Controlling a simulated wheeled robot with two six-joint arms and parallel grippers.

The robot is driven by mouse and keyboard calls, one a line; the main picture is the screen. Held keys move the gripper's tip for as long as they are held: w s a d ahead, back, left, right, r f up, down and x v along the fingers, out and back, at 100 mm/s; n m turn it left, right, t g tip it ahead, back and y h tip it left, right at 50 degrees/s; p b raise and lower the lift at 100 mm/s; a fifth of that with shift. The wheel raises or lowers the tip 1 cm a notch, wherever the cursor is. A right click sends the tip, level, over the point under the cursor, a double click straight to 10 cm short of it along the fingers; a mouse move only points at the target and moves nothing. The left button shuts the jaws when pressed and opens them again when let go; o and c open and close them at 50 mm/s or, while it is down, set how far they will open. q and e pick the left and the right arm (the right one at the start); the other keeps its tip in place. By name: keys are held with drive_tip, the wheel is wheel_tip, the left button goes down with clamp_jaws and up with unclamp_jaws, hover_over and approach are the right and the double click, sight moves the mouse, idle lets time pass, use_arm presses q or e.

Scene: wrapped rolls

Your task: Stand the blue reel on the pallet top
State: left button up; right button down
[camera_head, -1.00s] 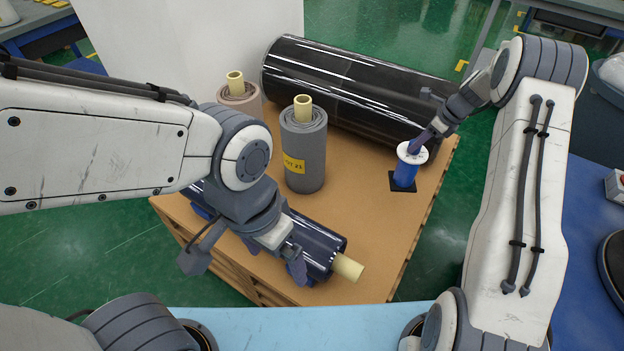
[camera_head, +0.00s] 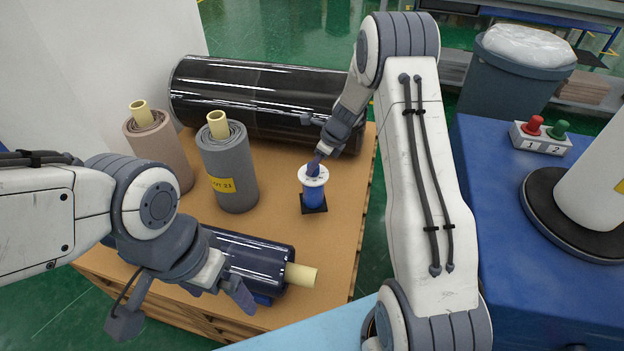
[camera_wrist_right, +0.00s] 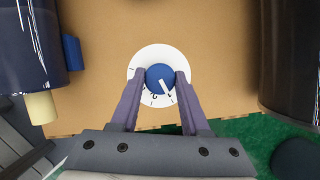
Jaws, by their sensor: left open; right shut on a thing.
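My left gripper (camera_head: 218,289) is open at the front of the pallet, beside a dark blue wrapped roll (camera_head: 257,258).
A large black wrapped roll (camera_head: 250,95) lies along the back. A grey roll (camera_head: 228,170) and a pinkish roll (camera_head: 160,150) stand at the left. A blue table (camera_head: 490,215) with a button box (camera_head: 540,138) is at the right.

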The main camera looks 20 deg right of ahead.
sight(313, 176)
drive_tip(key=shift+s+a+f, duration=0.15)
drive_tip(key=shift+a+f, duration=0.2)
drive_tip(key=shift+a, duration=0.1)
drive_tip(key=shift+f+b, duration=0.75)
drive_tip(key=shift+f, duration=1.3)
drive_tip(key=shift+c, duration=1.9)
unclamp_jaws()
